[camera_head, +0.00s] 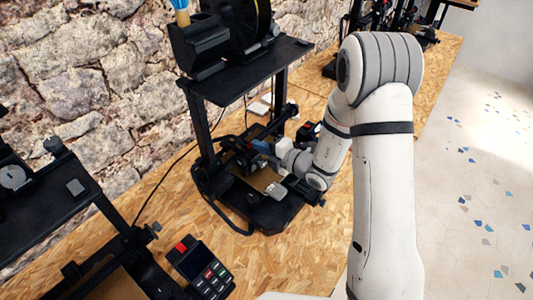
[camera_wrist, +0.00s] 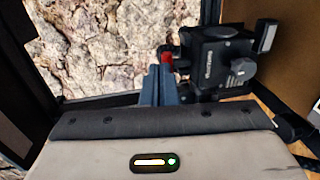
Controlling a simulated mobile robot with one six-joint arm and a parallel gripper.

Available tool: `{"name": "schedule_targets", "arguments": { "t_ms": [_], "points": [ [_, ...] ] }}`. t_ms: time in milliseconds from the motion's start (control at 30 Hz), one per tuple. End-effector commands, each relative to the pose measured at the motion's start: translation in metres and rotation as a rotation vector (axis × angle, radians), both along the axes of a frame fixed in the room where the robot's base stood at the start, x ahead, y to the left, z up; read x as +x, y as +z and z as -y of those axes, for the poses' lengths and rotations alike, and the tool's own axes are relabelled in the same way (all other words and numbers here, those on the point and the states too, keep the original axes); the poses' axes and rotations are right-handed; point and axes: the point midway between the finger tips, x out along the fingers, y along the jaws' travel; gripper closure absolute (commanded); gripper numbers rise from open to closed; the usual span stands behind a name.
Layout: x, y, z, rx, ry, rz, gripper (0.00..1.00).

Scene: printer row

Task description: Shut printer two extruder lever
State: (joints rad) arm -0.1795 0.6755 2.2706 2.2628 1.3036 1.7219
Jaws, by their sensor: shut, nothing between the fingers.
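The printer (camera_head: 262,208) that my arm reaches into stands mid-bench in the head view, with a black frame and a brown print plate. In the wrist view its black extruder (camera_wrist: 222,60) with a grey knob is right of centre. A small red piece (camera_wrist: 167,59), which looks like the lever, is at the extruder's left side. My gripper (camera_wrist: 158,80), with blue-grey fingers, is shut and empty, its tips just by the red piece. I cannot tell whether they touch. In the head view my gripper (camera_head: 260,146) is inside the frame, and the lever is too small to make out.
Another printer (camera_head: 40,215) stands at the left with a control box (camera_head: 200,268) beside it. More printers (camera_head: 390,35) stand farther along the wooden bench (camera_head: 185,205). A spool (camera_head: 243,18) sits on the frame's top shelf. A stone wall (camera_head: 90,90) runs behind.

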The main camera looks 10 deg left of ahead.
Motion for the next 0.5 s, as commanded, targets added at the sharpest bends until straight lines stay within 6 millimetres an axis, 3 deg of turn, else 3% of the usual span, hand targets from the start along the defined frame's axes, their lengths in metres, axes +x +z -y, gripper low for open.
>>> {"name": "schedule_targets", "arguments": {
  "t_ms": [267, 500],
  "points": [
    [-0.004, 0.011, 0.012, -0.001, -0.005, -0.001, 1.0],
    [-0.022, 0.035, 0.047, 0.0, -0.004, 0.003, 1.0]
  ]
}}
